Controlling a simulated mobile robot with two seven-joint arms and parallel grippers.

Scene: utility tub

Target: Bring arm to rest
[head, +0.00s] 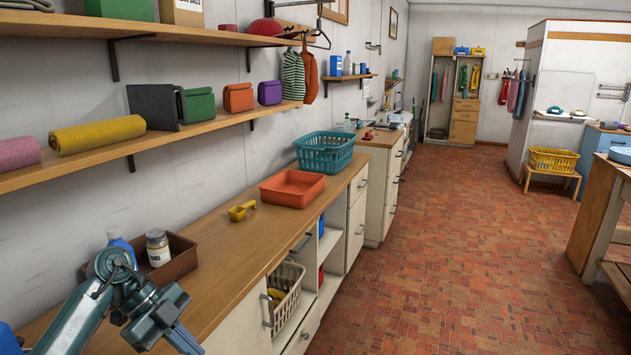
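My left arm comes in from the bottom left corner of the head view. Its gripper (184,338) is low in the picture, in front of the near end of the wooden counter (228,240), and points down and to the right. The fingers are small and seen at an angle, so I cannot tell whether they are apart or closed. I see no object held in them. My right arm and gripper are not in view.
A yellow scoop (241,211), orange tub (292,188) and teal basket (325,153) stand farther along. The brick floor (430,270) to the right is clear.

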